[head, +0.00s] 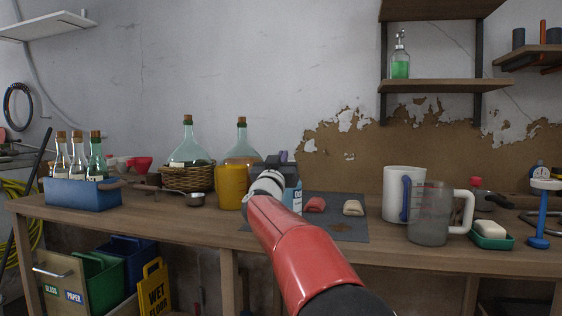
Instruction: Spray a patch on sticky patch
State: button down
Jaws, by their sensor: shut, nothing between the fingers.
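A brown, dull patch (342,226) lies on the grey mat (357,235) near the front of the bench. A pale blue bottle with a white label (297,198) stands at the mat's left end, partly hidden behind my arm. My gripper (281,160) is at the end of my red arm, in front of or beside the top of this bottle; the overlap hides the exact gap. It is shut and empty. A clear spray bottle with green liquid (400,67) stands on the wall shelf at upper right.
A red sponge (315,205) and a pale one (353,208) lie on the mat. A yellow cup (231,187) is to its left. A white jug (401,190) and clear measuring jug (430,215) stand to its right. Demijohns (188,145) stand behind.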

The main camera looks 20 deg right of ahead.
jog(key=p+x, duration=0.2)
jog(key=x, duration=0.5)
jog(key=shift+s+f+b, duration=0.15)
jog(key=shift+f+b, duration=0.65)
jog(key=shift+f, duration=1.3)
